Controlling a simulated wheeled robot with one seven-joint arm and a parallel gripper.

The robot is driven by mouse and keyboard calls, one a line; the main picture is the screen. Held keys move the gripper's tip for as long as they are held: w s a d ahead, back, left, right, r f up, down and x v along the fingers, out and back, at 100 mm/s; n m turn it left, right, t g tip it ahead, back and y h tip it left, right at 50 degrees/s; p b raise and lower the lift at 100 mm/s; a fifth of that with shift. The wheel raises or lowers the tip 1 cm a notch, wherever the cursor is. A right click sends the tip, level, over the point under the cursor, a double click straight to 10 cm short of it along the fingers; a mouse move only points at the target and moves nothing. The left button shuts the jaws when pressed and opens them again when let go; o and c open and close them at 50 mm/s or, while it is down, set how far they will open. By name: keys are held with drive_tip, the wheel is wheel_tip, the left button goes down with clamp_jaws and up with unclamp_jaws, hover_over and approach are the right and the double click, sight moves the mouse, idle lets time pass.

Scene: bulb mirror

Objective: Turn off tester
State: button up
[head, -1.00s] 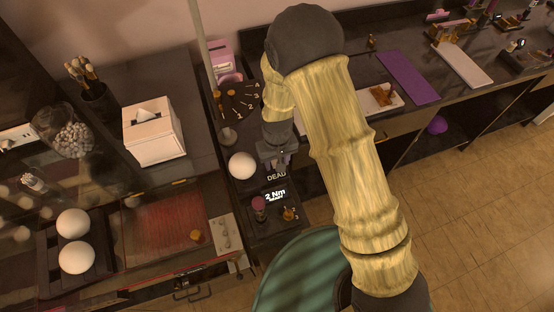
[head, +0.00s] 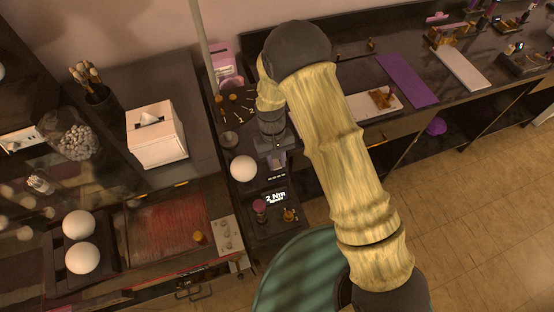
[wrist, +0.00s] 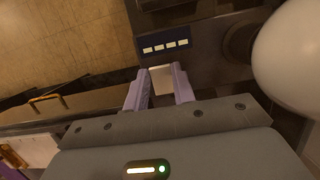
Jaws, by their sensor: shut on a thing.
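The tester (head: 256,228) is a dark unit on the counter, and its small display reads four dashes; the dash display (wrist: 165,45) shows large in the wrist view. A white round bulb (head: 243,169) sits on its left side and shows at the right edge of the wrist view (wrist: 292,58). My gripper (head: 276,161) is over the tester, right of the bulb. In the wrist view its two purple fingers (wrist: 163,72) are closed around a pale tab (wrist: 161,81) beside the dash display. My wrist hides part of the tester in the head view.
A second display (head: 275,197) reads 2 Nm, with a purple-topped knob (head: 260,207) and a brass piece (head: 290,215) near it. A tissue box (head: 157,137) and a tray with two white bulbs (head: 80,240) lie to the left. A purple mat (head: 407,80) lies right of my arm.

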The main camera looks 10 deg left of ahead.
sight(277, 164)
drive_tip(key=o, duration=1)
wheel_tip(277, 164, up, 10)
drive_tip(key=b, duration=0.2)
drive_tip(key=shift+b, duration=0.4)
drive_tip(key=shift+w, duration=0.1)
